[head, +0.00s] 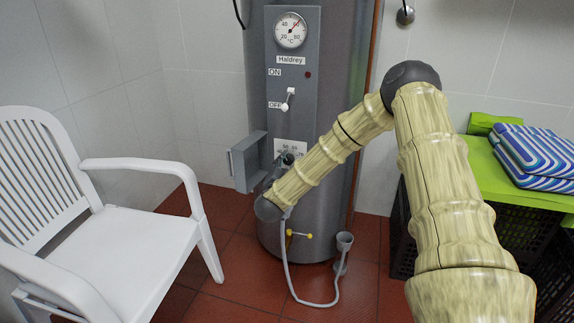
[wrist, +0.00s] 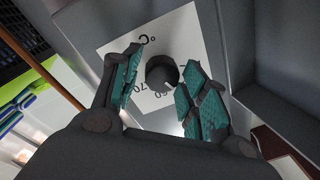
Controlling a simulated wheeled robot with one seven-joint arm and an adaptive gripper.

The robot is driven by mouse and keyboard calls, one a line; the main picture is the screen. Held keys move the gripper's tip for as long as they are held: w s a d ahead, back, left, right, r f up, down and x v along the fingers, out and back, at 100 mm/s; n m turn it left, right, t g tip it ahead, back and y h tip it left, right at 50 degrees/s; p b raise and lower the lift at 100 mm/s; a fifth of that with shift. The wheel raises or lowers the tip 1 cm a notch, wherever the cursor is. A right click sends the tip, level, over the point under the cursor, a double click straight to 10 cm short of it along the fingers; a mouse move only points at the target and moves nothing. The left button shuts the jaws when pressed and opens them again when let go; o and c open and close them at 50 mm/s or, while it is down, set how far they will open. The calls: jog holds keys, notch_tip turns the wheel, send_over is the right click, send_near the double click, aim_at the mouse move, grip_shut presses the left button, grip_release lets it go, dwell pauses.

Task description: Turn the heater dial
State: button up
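The heater (head: 338,100) is a tall grey cylinder with a control panel. Its dial (wrist: 162,73) is a dark round knob on a white temperature plate (wrist: 188,40), seen in the wrist view. The plate also shows in the head view (head: 291,146), but the dial there is hidden or hard to make out behind my gripper. My gripper (wrist: 161,62) is open, its teal-padded fingers on either side of the dial with a visible gap on each side. In the head view my gripper (head: 284,164) is at the plate, partly hidden by my arm.
A grey cover (head: 249,162) stands open left of the plate. A white switch (head: 288,98) and a round thermometer (head: 290,30) are above. A white chair (head: 110,240) stands left. A green-topped crate (head: 485,178) with striped towels (head: 535,155) stands right. A hose (head: 287,262) hangs below.

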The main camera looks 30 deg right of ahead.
jog(key=shift+o, duration=0.4)
jog(key=shift+s+a, duration=0.3)
jog(key=shift+a, duration=0.1)
jog(key=v, duration=1.1)
